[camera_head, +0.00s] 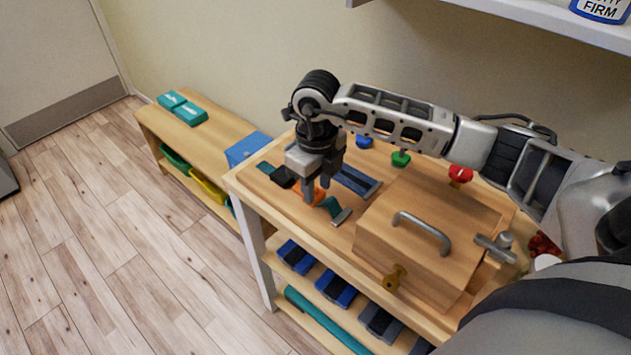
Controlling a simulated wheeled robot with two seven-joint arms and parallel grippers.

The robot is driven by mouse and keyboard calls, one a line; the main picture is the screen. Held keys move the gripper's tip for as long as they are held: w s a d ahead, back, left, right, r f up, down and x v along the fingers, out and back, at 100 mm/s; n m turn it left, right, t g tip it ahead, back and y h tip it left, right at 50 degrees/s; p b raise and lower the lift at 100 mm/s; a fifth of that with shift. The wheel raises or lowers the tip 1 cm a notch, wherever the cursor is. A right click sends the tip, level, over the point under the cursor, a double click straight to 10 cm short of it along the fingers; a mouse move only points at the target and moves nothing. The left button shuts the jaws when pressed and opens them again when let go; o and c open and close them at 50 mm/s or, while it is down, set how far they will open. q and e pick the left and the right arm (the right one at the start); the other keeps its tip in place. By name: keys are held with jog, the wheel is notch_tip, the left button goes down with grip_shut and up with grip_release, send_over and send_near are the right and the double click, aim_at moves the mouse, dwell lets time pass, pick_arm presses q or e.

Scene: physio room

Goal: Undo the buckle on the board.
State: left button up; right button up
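The board (300,208) lies on the table top at the left of the wooden box. A teal strap with a black piece (283,177) lies on its left part, and another teal strap end with a grey tip (341,216) lies on its right. An orange part (319,195), which looks like part of the buckle, shows between these straps. My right gripper (316,192) points down right at the orange part, and its fingers cover much of it. I cannot tell whether the fingers are closed on it. My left gripper is not in view.
A wooden box (385,245) with a grey handle and a brass latch stands right of the board. Blue, green (400,159) and red (460,174) knobs stand behind. A shelf (540,12) hangs above. A low bench (215,135) stands at the left, with clear floor before it.

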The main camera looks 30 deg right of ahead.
aim_at(316, 188)
jog(key=shift+w, duration=0.1)
jog(key=shift+w+r, duration=0.1)
jog(key=shift+r, duration=0.45)
notch_tip(316, 188, up, 15)
jog(key=shift+b, duration=0.45)
